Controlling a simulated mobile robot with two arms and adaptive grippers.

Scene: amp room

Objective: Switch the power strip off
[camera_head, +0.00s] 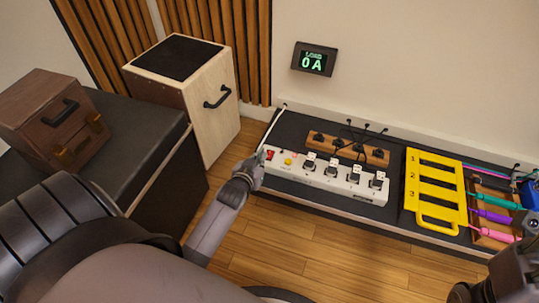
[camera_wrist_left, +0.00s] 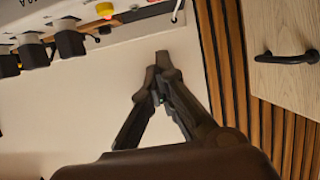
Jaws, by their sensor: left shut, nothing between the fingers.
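The white power strip (camera_head: 325,176) lies on a dark low platform against the wall, with several dark plugs in it. A red switch (camera_head: 270,154) is at its left end, beside a yellow button (camera_head: 288,161). My left gripper (camera_head: 258,158) is shut and empty, close to that left end; contact cannot be told. In the left wrist view its fingertips (camera_wrist_left: 161,66) meet, apart in the picture from the strip's plugs (camera_wrist_left: 68,40) and yellow button (camera_wrist_left: 105,9). Dark parts of my right arm (camera_head: 508,278) show at the lower right; its finger state is unclear.
A wall display (camera_head: 313,60) reads "LOAD 0 A". A wooden block with dark plugs (camera_head: 377,153) lies behind the strip. A yellow numbered rack (camera_head: 435,187) and coloured handles (camera_head: 495,216) are to the right. A wooden box (camera_head: 190,90) stands to the left.

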